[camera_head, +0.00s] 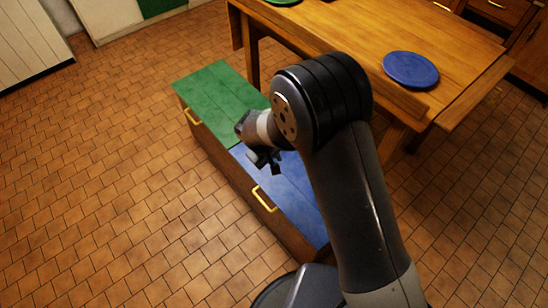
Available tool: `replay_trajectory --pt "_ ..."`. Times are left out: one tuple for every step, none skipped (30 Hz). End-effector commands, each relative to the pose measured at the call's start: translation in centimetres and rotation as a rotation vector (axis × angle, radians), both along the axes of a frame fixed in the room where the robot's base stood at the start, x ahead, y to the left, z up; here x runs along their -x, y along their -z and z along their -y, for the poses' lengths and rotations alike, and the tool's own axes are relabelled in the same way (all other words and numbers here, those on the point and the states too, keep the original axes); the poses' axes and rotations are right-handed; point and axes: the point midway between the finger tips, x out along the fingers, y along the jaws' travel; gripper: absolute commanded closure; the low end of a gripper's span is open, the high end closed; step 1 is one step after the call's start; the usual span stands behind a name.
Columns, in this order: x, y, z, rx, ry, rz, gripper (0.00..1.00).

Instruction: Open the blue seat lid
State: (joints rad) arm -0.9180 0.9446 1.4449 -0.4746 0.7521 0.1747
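The blue seat lid (291,193) is the nearer half of a low wooden bench and lies flat, closed. A yellow handle (264,199) sits at its left front edge. The green seat lid (219,96) is the farther half, also flat, with its own yellow handle (193,117). My gripper (265,165) hangs above the far part of the blue lid, up and beyond its handle. It is small and dark here, and I cannot tell how far its fingers are apart. My arm hides the right part of the blue lid.
A wooden table (330,27) stands right behind the bench, with a blue plate (410,69) and a green plate (283,1) on it. The tiled floor (110,150) left of the bench is clear. White cabinets stand at the upper left.

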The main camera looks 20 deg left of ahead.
Motion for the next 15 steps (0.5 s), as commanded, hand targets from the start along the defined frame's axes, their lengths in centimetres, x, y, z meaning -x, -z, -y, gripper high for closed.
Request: replay_trajectory --pt "0.00 0.00 0.00 0.000 0.000 0.000 0.84" --pt "0.00 0.00 0.00 0.000 0.000 0.000 0.82" --pt "0.00 0.00 0.00 0.000 0.000 0.000 0.78" --pt "0.00 0.00 0.00 0.000 0.000 0.000 0.76" --pt "0.00 0.00 0.00 0.000 0.000 0.000 0.73" --pt "0.00 0.00 0.00 0.000 0.000 0.000 0.70" --pt "0.00 0.00 0.00 0.000 0.000 0.000 0.68" --pt "0.00 0.00 0.00 0.000 0.000 0.000 0.67" --pt "0.00 0.00 0.00 0.000 0.000 0.000 0.67" --pt "0.00 0.00 0.00 0.000 0.000 0.000 0.67" --pt "0.00 0.00 0.00 0.000 0.000 0.000 0.67" --pt "0.00 0.00 0.00 0.000 0.000 0.000 0.67" --pt "0.00 -0.01 0.00 0.000 0.000 0.000 0.67" --pt "0.01 -0.04 -0.01 0.000 0.000 0.000 0.67" --pt "0.03 -0.16 -0.04 -0.001 0.000 0.000 0.67"
